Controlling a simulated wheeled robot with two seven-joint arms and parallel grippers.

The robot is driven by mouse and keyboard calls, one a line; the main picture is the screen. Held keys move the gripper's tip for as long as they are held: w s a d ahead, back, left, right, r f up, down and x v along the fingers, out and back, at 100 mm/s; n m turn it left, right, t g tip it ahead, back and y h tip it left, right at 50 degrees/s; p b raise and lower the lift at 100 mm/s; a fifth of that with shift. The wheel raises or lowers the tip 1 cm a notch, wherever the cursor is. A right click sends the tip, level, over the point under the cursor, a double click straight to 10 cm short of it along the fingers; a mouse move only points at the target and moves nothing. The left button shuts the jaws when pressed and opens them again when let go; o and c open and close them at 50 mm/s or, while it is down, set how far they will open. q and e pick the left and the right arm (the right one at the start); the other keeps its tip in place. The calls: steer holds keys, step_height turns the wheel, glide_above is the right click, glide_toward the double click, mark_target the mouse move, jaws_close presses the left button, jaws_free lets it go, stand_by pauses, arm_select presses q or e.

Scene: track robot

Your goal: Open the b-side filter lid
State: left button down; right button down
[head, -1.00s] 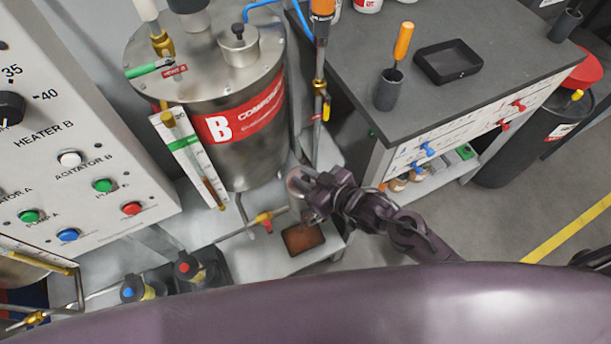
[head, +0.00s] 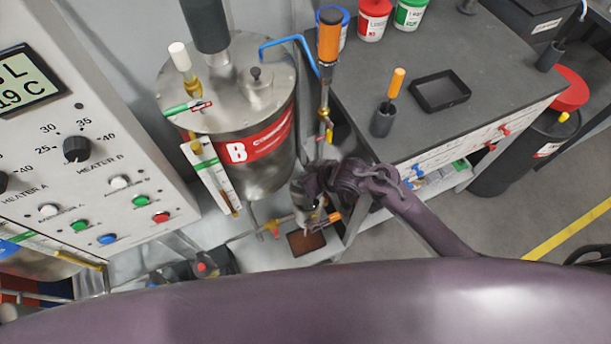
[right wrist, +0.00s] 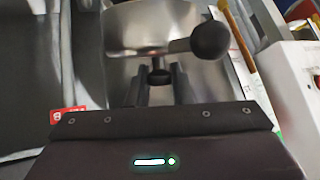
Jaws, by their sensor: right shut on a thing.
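The b-side filter, a small metal cylinder (head: 305,203), stands beside the lower right of the B tank (head: 262,150) in the head view. My right gripper (head: 318,184) is at its top and hides most of the lid. In the right wrist view my right gripper (right wrist: 160,90) has its two fingers around a dark post of the lid handle (right wrist: 158,76). A bar with a black ball knob (right wrist: 211,41) extends to the right from there, in front of bright curved metal (right wrist: 150,25). Whether the lid is lifted cannot be told. My left gripper is out of view.
A brown tray (head: 306,243) lies below the filter. A pipe with a red-handled valve (head: 275,228) runs to its left. A grey workbench (head: 440,125) with a black tray (head: 440,92) stands to the right. The control panel (head: 90,165) is at the left.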

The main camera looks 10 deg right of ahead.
steer(key=shift+w+r, duration=0.25)
steer(key=shift+w, duration=0.05)
steer(key=shift+w+a, duration=0.15)
steer(key=shift+w, duration=0.1)
steer(key=c, duration=1.3)
jaws_free()
steer(key=shift+f, duration=0.1)
steer(key=shift+c, duration=0.2)
steer(key=shift+s, duration=0.2)
steer(key=v, duration=0.7)
steer(key=shift+d+r, duration=0.2)
steer(key=shift+r, duration=0.05)
